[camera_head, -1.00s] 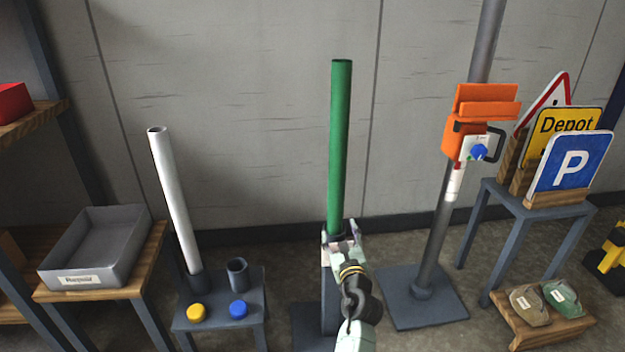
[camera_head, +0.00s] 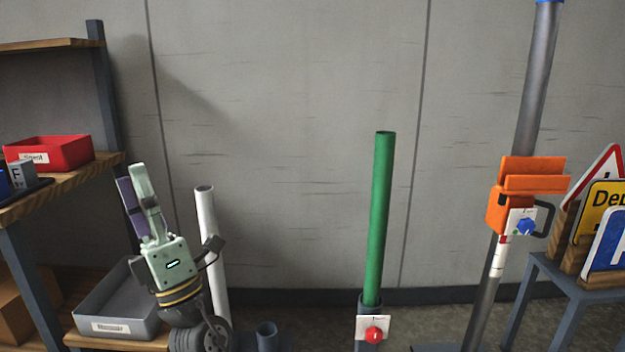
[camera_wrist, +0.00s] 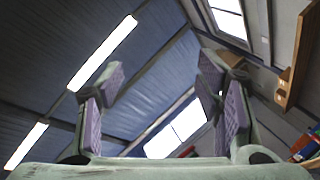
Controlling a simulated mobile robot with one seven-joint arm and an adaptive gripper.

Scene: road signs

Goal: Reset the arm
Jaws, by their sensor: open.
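My gripper (camera_head: 138,205) is raised at the left in the head view, fingers pointing up, in front of the grey wall and the grey tray. In the wrist view its two purple-padded fingers (camera_wrist: 165,110) stand wide apart with nothing between them. Behind them the wrist view shows the ceiling, with strip lights and skylights. My arm hides part of the tray and the lower part of the white pole.
A green pole (camera_head: 380,220) stands in a holder with a red knob (camera_head: 374,335). A white pole (camera_head: 207,215) is close beside my arm. A grey tray (camera_head: 110,328) and shelf with a red bin (camera_head: 60,153) are left. An orange clamp (camera_head: 497,210) and signs (camera_head: 605,200) are right.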

